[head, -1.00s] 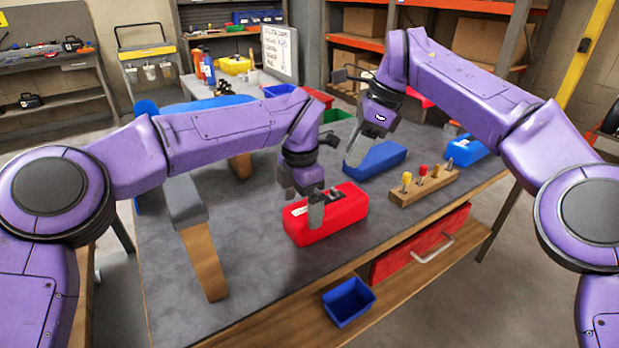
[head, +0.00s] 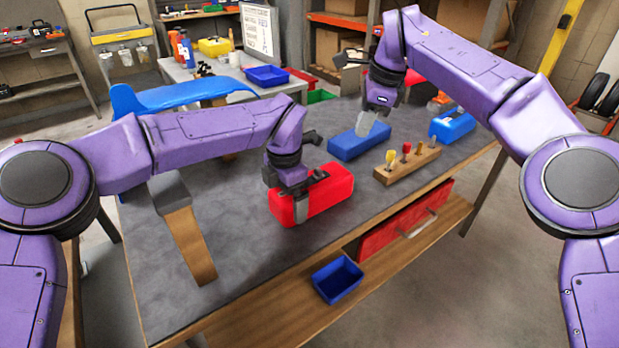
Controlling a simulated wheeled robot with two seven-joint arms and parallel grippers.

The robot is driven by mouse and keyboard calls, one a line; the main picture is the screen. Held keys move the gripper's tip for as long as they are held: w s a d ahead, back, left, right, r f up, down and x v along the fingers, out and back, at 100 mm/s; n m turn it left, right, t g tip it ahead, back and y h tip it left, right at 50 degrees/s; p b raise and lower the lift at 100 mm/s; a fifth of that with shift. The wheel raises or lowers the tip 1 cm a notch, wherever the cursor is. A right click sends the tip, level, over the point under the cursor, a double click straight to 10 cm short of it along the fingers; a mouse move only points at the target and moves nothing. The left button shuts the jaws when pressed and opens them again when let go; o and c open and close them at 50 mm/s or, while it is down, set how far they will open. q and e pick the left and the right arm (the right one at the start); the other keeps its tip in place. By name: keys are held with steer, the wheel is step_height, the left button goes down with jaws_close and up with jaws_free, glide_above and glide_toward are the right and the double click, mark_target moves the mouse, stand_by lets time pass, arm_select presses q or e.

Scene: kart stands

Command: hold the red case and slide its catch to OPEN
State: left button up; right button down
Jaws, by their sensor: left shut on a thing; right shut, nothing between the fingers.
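The red case (head: 328,190) lies on the grey workbench, near the middle. My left gripper (head: 302,205) is down over its left part and shut on it, with one finger against the near side. The gripper covers part of the top, and I cannot make out the catch or its position. My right gripper (head: 374,129) is shut and empty. It is beyond the red case, to the upper right, and overlaps the blue case (head: 350,144) in the picture. I cannot tell whether it touches that blue case.
A wooden block with several colored-handled tools (head: 405,164) sits right of the red case. Another blue case (head: 453,125) is farther right. A brown-sided stand (head: 186,240) is at left. A blue bin (head: 337,279) is on the lower shelf. The bench front is clear.

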arm_select(q)
steer(key=shift+d, duration=0.1)
arm_select(e)
steer(key=w+d+r+t+h, duration=0.5)
steer(key=w+d+t, duration=0.3)
steer(key=w+d, duration=0.4)
steer(key=w+a+r+n+t+y, duration=0.1)
steer(key=w+r+n+t+y, duration=0.1)
steer(key=w+r+n+t, duration=0.3)
steer(key=w+a+r+n+t+y, duration=0.1)
steer(key=r+n+t+y, duration=0.15)
steer(key=r, duration=0.45)
steer(key=s+a+f+n+g+y, duration=0.3)
steer(key=s+a+n+g+y, duration=0.2)
steer(key=a+n+y, duration=0.7)
steer(key=s+d+f+n+g+h, duration=0.2)
steer(key=s+f+n+g+h, duration=0.1)
steer(key=s+f+g, duration=0.3)
steer(key=s+d+f+n+g+h, duration=0.3)
steer(key=s+f+n+g, duration=0.2)
steer(key=s+f+g, duration=0.1)
step_height(320, 180, down, 2)
steer(key=shift+s+f, duration=0.1)
steer(key=shift+s, duration=0.5)
steer(key=shift+a+h, duration=0.1)
steer(key=shift+h, duration=0.15)
